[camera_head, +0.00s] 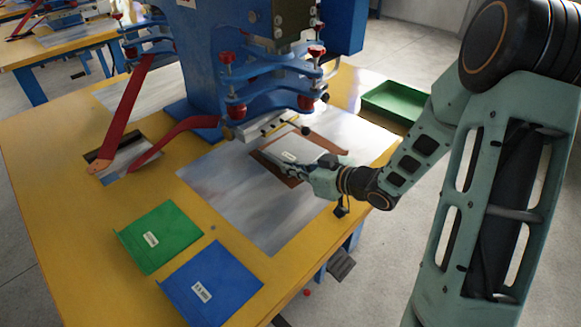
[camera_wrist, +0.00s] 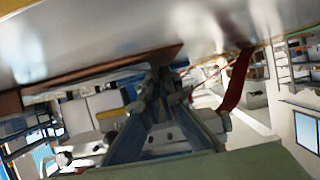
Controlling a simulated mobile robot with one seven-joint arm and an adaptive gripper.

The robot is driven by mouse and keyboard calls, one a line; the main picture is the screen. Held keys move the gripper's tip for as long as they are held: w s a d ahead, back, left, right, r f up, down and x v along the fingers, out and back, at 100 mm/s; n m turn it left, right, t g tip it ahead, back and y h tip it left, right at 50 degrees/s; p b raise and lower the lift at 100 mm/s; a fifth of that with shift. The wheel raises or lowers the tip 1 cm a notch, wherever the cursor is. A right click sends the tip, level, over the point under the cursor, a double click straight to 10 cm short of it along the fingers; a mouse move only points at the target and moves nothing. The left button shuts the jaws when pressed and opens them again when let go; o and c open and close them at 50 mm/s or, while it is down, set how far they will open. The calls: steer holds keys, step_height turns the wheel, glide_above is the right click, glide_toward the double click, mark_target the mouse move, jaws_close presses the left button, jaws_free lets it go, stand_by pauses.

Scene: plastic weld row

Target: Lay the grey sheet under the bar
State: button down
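The grey sheet (camera_head: 299,146), pale with a small white label, is flat over a brown pad (camera_head: 272,167) just in front of the machine's bar (camera_head: 268,125). Its far edge is close to the bar; I cannot tell whether any of it is beneath. My gripper (camera_head: 287,163) reaches in low from the right, with its fingertips at the sheet's near side. In the wrist view my fingers (camera_wrist: 160,78) come together at the brown pad's edge (camera_wrist: 95,74). They look closed on the thin sheet, though the grip itself is mostly hidden.
A green sheet (camera_head: 160,238) and a blue sheet (camera_head: 212,287) lie on the yellow table (camera_head: 75,180) at the front left. A metal plate (camera_head: 240,210) surrounds the pad. A green tray (camera_head: 395,101) is at the right.

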steer(key=shift+f, duration=0.15)
steer(key=c, duration=2.1)
jaws_free()
steer(key=shift+r+p, duration=1.65)
steer(key=shift+s+d+f+p+v, duration=0.1)
steer(key=shift+f+p+v, duration=0.3)
steer(key=shift+v, duration=0.9)
steer(key=shift+s+d+f+p+v, duration=0.15)
steer(key=shift+p+v, duration=0.45)
steer(key=shift+v, duration=0.75)
steer(key=shift+f+p+v, duration=0.35)
steer(key=shift+p+v, duration=0.15)
steer(key=shift+v, duration=0.8)
